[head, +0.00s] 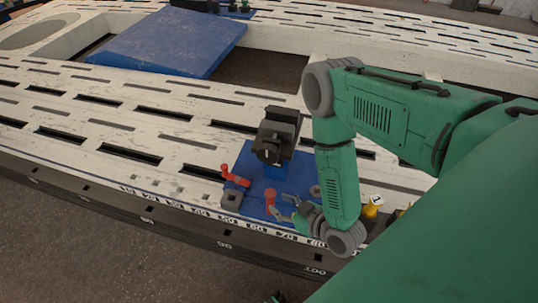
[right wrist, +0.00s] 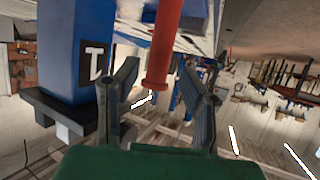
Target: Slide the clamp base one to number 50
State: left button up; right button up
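The clamp base (head: 257,178) is a blue plate near the bench's front edge, with a dark clamp block (head: 276,137) on it. A red lever (head: 233,176) sits at its left side and a red upright handle (head: 270,200) at its front. My right gripper (head: 290,210) is beside the front handle, at the plate's front right. In the right wrist view its two fingers (right wrist: 160,98) are apart, with a red handle (right wrist: 164,45) between them; I see gaps on both sides. My right forearm hides the plate's right part. The small scale numbers are hard to read.
The white slotted bench (head: 110,110) has a number scale along its front edge (head: 180,205); the slotted surface left of the base is clear. A large blue panel (head: 170,42) lies at the back left. A yellow-topped piece (head: 372,206) stands right of my right wrist.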

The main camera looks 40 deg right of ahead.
jog(key=shift+v, duration=2.3)
